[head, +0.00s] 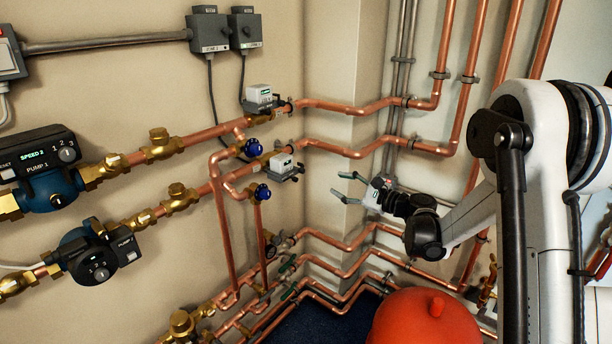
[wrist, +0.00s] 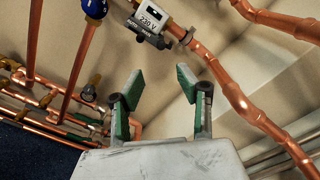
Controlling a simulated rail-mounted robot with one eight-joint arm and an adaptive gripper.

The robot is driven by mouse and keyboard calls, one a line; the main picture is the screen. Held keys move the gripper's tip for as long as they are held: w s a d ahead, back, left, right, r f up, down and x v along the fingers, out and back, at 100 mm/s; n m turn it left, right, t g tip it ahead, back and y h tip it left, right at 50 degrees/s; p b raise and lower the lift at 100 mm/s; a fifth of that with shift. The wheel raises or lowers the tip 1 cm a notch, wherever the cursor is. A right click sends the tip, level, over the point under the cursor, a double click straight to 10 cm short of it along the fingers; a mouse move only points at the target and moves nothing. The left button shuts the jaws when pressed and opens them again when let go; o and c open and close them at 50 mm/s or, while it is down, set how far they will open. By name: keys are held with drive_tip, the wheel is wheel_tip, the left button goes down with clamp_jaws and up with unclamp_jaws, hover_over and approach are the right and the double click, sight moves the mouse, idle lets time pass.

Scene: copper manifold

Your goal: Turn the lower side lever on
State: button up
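My gripper (head: 347,187) is open and empty in the head view, held in the air in front of the corner. Its two green-padded fingers also show spread apart in the wrist view (wrist: 160,86). Two small green lever handles sit on the low pipes, an upper one (head: 288,264) and a lower one (head: 289,292). They are below and left of my gripper and apart from it. I cannot tell which lever is the side lever, or its setting. A white valve box (head: 281,163) with a dark lower part is left of my gripper; it also shows in the wrist view (wrist: 153,17).
Copper pipes (head: 345,150) run along both walls around the corner. A red rounded vessel (head: 425,320) stands below my arm. Blue valve knobs (head: 262,192) and two pumps (head: 45,175) are at the left. Free air lies between my gripper and the walls.

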sight(304, 171)
drive_tip(key=x, duration=1.4)
drive_tip(key=shift+w+d+f+b, duration=0.1)
drive_tip(key=shift+w+d+b, duration=0.05)
drive_tip(key=shift+b, duration=0.15)
clamp_jaws()
